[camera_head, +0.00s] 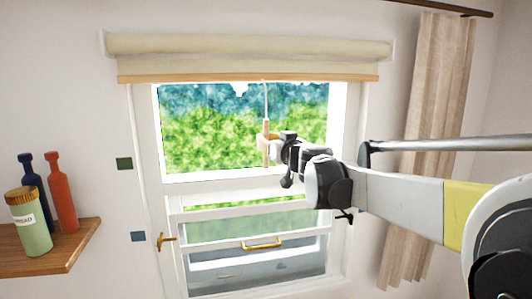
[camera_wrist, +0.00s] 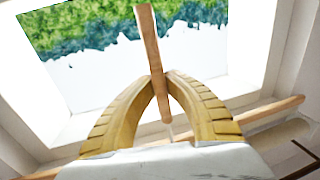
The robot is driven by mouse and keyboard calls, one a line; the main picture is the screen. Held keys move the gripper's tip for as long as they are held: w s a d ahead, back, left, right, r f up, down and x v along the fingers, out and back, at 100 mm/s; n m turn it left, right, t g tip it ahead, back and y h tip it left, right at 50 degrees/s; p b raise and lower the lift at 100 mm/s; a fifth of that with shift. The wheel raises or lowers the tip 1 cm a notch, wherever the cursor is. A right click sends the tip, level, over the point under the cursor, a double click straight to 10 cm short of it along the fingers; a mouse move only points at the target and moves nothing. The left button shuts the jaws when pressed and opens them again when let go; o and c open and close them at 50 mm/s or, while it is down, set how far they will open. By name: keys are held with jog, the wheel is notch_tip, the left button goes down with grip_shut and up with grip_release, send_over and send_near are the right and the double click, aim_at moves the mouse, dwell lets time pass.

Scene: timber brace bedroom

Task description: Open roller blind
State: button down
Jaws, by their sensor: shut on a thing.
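The cream roller blind (camera_head: 245,66) is rolled up near the top of the window, with a wooden bar (camera_head: 230,78) along its lower edge. A thin cord (camera_head: 265,98) hangs from the bar to a wooden pull handle (camera_head: 266,150) in front of the glass. My gripper (camera_head: 268,143) is at this handle. In the wrist view, the yellow fingers (camera_wrist: 162,78) are closed around the wooden handle (camera_wrist: 149,40), with its rounded end showing between them. The blind's wooden bar also shows in the wrist view (camera_wrist: 270,107).
The white window frame (camera_head: 150,200) has brass handles (camera_head: 262,243) low down. A beige curtain (camera_head: 430,120) hangs on the right. A wooden shelf (camera_head: 75,245) at left holds a green jar (camera_head: 30,225), a red bottle (camera_head: 62,195) and a dark blue bottle (camera_head: 32,180).

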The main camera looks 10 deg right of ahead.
aim_at(267, 129)
jog(key=shift+r+p, duration=0.5)
jog(key=shift+r, duration=1.15)
jog(key=c, duration=1.4)
grip_release()
jog(key=s, duration=0.4)
jog(key=s+d, duration=0.1)
jog(key=s, duration=0.3)
jog(key=s+d, duration=0.1)
jog(key=s, duration=0.3)
jog(key=shift+d, duration=0.2)
jog(key=shift+w, duration=0.1)
